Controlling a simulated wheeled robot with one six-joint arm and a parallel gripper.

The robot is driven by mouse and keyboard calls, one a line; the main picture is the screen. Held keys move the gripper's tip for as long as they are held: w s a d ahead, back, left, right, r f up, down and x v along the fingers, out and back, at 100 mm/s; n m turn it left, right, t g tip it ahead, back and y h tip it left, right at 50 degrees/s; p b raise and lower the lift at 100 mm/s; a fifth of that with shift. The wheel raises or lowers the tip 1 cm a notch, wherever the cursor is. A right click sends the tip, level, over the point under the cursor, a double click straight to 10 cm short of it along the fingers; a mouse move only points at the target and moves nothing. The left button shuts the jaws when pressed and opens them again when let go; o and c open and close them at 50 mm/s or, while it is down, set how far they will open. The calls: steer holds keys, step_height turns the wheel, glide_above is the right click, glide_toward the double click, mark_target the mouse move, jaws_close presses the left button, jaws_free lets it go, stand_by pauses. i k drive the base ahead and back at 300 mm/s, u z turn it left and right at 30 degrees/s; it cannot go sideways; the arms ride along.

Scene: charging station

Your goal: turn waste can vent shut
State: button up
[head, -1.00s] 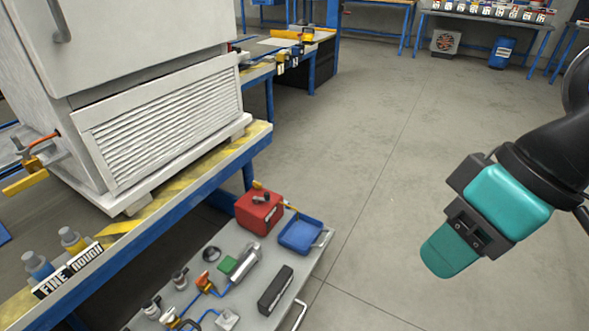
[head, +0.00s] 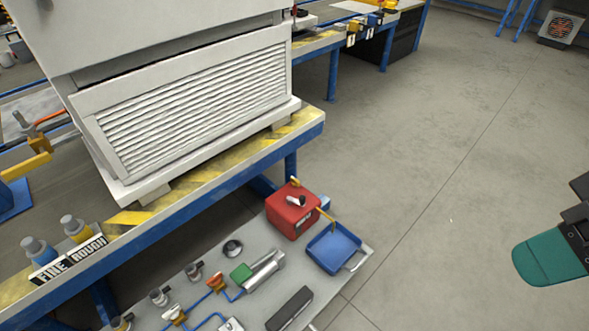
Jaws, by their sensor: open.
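The red waste can (head: 288,217) stands at the back of a low grey trolley top, below the blue bench edge. A small dark and light fitting (head: 296,201) sits on its top, and a yellow piece (head: 296,182) shows at its back edge. I cannot tell which is the vent or how it is turned. My gripper (head: 548,259) is at the right edge, over the floor, well to the right of the can and touching nothing. Its teal finger points left; the rest is cut off by the frame. It is open and empty.
A blue tray (head: 334,248) sits right beside the can, with a yellow rod near it. A green block (head: 241,272), a black box (head: 289,309) and valves with blue hoses cover the trolley. A large louvred cabinet (head: 190,105) stands on the bench. Floor to the right is clear.

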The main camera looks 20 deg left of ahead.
mark_target(296, 183)
steer(key=u, duration=0.65)
steer(key=i, duration=0.95)
steer(key=u, duration=0.8)
